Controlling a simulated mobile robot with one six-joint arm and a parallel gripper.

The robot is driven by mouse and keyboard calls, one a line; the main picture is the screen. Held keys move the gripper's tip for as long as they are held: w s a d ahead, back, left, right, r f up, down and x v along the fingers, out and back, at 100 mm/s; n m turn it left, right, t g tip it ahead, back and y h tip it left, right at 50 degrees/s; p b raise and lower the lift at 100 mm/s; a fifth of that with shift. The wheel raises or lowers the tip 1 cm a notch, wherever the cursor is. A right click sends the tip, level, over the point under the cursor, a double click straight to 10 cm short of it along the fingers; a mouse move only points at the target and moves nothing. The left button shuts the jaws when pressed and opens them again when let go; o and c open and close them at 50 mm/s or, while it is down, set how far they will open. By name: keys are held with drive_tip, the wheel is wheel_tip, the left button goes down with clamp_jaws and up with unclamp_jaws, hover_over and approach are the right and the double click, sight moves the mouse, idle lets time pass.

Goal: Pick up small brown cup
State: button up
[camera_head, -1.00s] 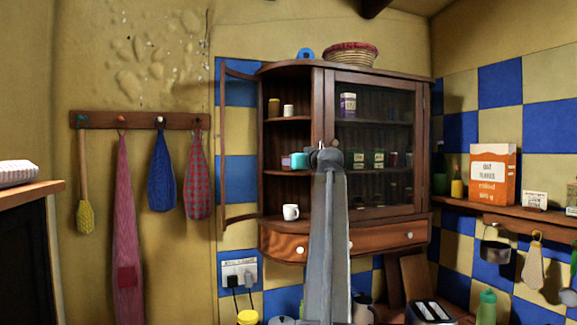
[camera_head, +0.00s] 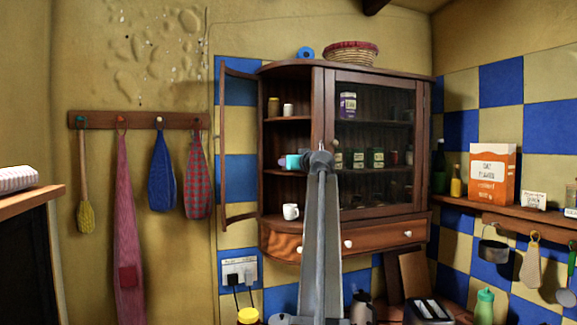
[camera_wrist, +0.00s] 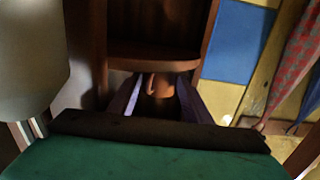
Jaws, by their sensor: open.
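A small brown cup (camera_wrist: 162,86) with a handle shows in the wrist view, which is upside down. It sits at a wooden shelf (camera_wrist: 150,52) of the cabinet. My gripper (camera_wrist: 157,98) is open, with one purple-grey finger on each side of the cup. I cannot tell whether the fingers touch it. The gripper's dark bar and green body hide the lower part of the wrist view. In the head view, my teal gripper (camera_head: 292,161) is at the open middle shelf of the cabinet, and I cannot make out the brown cup there.
A white mug (camera_head: 290,211) stands on the shelf below, and a small white cup (camera_head: 288,109) and a brownish jar (camera_head: 273,106) on the shelf above. The open curved cabinet door (camera_head: 223,150) is at the left. A glazed door (camera_head: 375,140) closes the right side.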

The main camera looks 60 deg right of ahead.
drive_tip(key=c, duration=0.7)
drive_tip(key=shift+c, duration=0.3)
drive_tip(key=shift+r, duration=0.1)
drive_tip(key=shift+r+b, duration=0.8)
drive_tip(key=shift+r, duration=0.75)
drive_tip(key=s+a+r+b, duration=0.1)
drive_tip(key=s+a+b, duration=0.1)
drive_tip(key=s+a, duration=0.2)
drive_tip(key=s+a+b, duration=0.2)
drive_tip(key=s+a, duration=0.2)
drive_tip(key=a, duration=0.5)
drive_tip(key=shift+s+a+r+b, duration=0.25)
drive_tip(key=shift+s+r+b, duration=0.05)
drive_tip(key=shift+s+r, duration=0.05)
